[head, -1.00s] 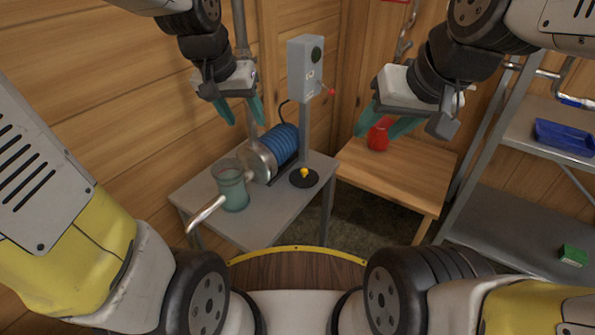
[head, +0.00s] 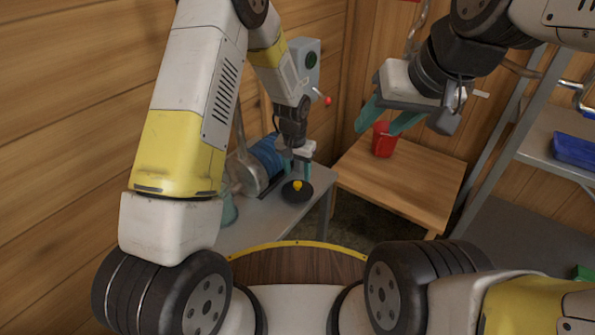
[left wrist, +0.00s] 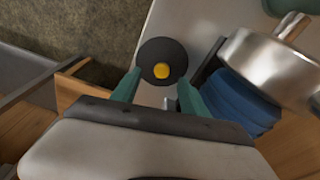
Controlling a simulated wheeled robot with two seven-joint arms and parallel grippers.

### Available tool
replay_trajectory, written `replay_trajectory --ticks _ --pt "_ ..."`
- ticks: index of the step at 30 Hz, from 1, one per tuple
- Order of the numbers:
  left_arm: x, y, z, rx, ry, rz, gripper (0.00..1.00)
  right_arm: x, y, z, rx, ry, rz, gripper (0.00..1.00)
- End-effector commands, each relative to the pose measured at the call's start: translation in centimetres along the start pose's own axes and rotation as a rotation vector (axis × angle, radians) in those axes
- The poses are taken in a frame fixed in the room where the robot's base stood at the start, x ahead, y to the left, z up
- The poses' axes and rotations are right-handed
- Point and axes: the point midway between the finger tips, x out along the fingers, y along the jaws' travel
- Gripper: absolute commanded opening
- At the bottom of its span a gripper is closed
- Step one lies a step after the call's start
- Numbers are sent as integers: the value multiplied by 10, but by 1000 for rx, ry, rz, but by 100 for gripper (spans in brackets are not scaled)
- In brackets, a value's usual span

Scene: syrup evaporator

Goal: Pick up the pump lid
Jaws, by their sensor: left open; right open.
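The pump lid is a black disc (head: 297,191) with a yellow knob, lying on the grey metal table near its right edge. It also shows in the left wrist view (left wrist: 163,62), between and just beyond the fingertips. My left gripper (head: 298,172) is open and empty, pointing down over the lid, with its green fingers apart on either side of the knob. I cannot tell whether a finger touches the disc. My right gripper (head: 385,122) is open and empty, high above the wooden table, near the red container.
The blue ribbed pump motor (head: 267,158) stands left of the lid, with a metal housing beside it. The green pot (head: 228,208) is mostly hidden by my left arm. A grey control box (head: 303,62) rises behind. A red container (head: 383,140) stands on the wooden table (head: 400,185).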

Motion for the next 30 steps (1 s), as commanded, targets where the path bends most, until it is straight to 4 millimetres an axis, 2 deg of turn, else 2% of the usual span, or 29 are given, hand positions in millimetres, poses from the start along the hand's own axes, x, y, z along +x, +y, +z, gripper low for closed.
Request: replay_trajectory --ticks 9,13,19,20,27,28,30 --pt "45 -4 -4 0 -3 0 52 0 0 0 0 0 0 48" --pt "53 -4 -4 -1 0 0 52 0 0 0 0 0 0 48" --pt "53 -4 -4 -1 0 0 52 0 0 0 0 0 0 48" --pt "53 -4 -4 -1 0 0 50 0 0 0 0 0 0 48" --pt "53 -4 -4 -1 0 0 3 0 0 0 0 0 0 48" --pt "53 -4 -4 -1 0 0 0 0 0 0 0 0 0 48" --pt "53 -4 -4 -1 0 0 0 0 0 0 0 0 0 48"
